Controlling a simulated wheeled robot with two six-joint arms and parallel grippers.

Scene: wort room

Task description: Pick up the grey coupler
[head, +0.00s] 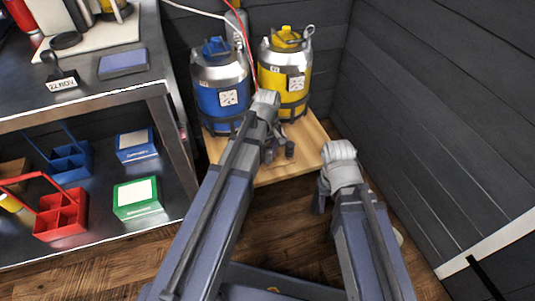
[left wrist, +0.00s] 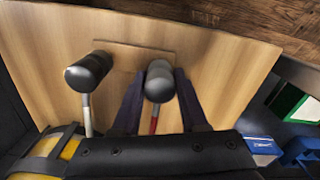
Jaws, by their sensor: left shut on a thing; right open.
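Two dark couplers stand on the wooden board (left wrist: 225,60). In the left wrist view, one dark grey coupler (left wrist: 158,80) with a red stem is between the fingers of my left gripper (left wrist: 158,95), which is shut on it. The other, blackish coupler (left wrist: 88,72) with a light grey stem stands apart to the left; it also shows in the head view (head: 290,150). In the head view my left gripper (head: 269,153) is low over the board, and my arm hides most of the held coupler. My right gripper (head: 321,196) is open and empty, right of the board.
A blue keg (head: 222,97) and a yellow keg (head: 296,65) stand behind the couplers. A red hose and a white hose hang by the kegs. A metal shelf unit (head: 150,90) is at left, a dark wall (head: 435,110) at right.

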